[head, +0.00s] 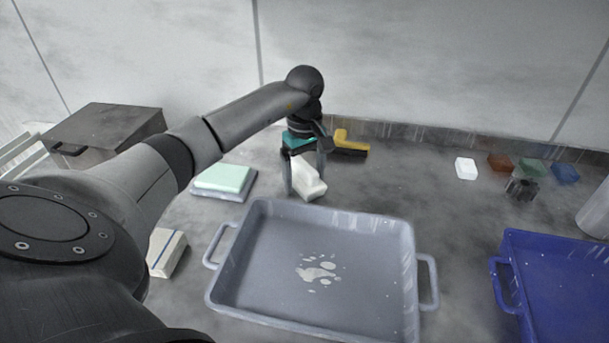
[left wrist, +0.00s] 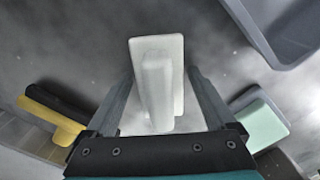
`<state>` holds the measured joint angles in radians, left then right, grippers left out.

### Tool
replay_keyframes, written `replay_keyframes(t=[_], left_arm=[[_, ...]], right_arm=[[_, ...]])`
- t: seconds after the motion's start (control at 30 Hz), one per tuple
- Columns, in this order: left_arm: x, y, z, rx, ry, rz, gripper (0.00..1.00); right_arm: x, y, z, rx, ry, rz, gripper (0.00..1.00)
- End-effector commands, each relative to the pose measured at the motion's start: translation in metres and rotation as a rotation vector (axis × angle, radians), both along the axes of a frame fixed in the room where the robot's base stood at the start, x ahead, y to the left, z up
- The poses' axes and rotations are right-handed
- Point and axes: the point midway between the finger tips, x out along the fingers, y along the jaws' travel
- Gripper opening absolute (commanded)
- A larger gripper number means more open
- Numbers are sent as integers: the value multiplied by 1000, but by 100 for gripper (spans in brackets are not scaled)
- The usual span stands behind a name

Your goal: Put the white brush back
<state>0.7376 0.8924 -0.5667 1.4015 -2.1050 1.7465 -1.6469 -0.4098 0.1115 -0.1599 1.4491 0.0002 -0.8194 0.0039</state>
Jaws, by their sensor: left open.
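The white brush (head: 308,178) stands on the grey worktop just behind the grey tray, with its handle ridge upward. In the left wrist view the white brush (left wrist: 158,85) lies between the two fingers, with its handle toward the camera. My left gripper (head: 306,182) is open and reaches down around the brush, one finger on each side. In the left wrist view the fingers of my left gripper (left wrist: 165,95) appear apart from the brush's handle. My right gripper is not in view.
A grey tray (head: 233,250) with pale splashes fills the front middle. A yellow and black brush (head: 350,143) lies behind my gripper. A pale green pad (head: 223,177) is at left, a cream block (head: 166,252) nearer. A blue tray (head: 509,262) and several small coloured blocks are at right.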

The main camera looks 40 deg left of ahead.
Motion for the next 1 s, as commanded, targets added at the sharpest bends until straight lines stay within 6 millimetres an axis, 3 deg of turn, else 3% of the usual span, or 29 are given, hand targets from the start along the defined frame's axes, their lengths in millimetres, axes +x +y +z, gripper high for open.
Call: replay_keyframes(t=[0.27,1.0], left_arm=[[0,0,6,0,-1,0,89],[0,0,102,-1,-2,0,89]], right_arm=[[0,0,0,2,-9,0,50],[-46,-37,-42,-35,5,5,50]])
